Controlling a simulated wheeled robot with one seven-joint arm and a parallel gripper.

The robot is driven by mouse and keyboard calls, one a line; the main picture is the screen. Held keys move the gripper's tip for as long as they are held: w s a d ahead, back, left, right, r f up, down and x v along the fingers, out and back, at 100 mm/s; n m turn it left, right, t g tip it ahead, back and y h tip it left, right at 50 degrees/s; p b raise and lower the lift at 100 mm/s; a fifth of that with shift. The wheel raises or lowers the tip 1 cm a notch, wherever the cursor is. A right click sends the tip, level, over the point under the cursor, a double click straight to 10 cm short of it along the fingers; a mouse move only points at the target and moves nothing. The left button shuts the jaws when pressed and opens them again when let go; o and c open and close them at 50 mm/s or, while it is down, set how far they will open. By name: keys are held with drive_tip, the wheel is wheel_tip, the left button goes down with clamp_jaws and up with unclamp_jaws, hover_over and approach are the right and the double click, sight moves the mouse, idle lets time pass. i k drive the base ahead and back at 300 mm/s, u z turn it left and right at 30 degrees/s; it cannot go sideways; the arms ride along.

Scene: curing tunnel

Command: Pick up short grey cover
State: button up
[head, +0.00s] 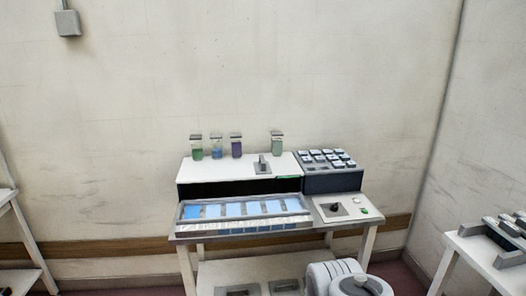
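No single thing is plainly the short grey cover. Two flat grey pieces with dark handles lie on the lower shelf: a wider left piece (228,292) and a narrower right piece (286,285), both partly cut off by the bottom edge. A small grey plate with an upright handle (262,166) sits on top of the white curing tunnel (222,170). Another small grey plate with a dark knob (332,210) is on the white panel at the right of the bench. My gripper is not in view; white rounded parts of my arm show at the bottom.
A tray with blue panels (182,228) lies before the tunnel's dark opening. Several jars (236,148) stand on the tunnel, beside a dark box with several small blocks (332,182). A white table with dark racks (476,252) stands right. Another shelf unit (8,196) stands left.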

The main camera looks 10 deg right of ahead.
sight(262, 163)
drive_tip(key=z, duration=0.3)
drive_tip(key=i, duration=1.45)
drive_tip(key=u, duration=0.45)
